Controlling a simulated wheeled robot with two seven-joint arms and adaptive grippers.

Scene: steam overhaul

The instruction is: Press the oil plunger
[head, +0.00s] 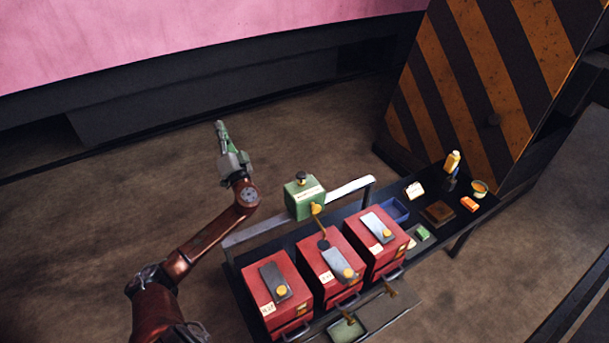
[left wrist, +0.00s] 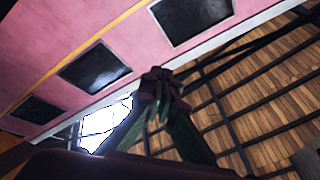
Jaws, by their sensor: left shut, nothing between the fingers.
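A green box (head: 304,198) with a pale label stands at the back edge of the bench. A dark knob (head: 301,178) sits on its top and looks like the plunger, though it is small here. A yellow knob (head: 316,209) is at its front. My left gripper (head: 220,126) is shut and empty, pointing up and away, to the left of the green box and apart from it. Its fingers (left wrist: 161,88) also show in the left wrist view, closed together. The green box is not in that view. My right gripper is not in view.
Several red boxes (head: 272,293) with grey plates stand on the dark bench. A blue tray (head: 395,210), a brown block (head: 437,213), an orange item (head: 469,204) and a yellow-topped bottle (head: 452,162) are at right. A striped panel (head: 480,80) rises behind. Floor left of the bench is clear.

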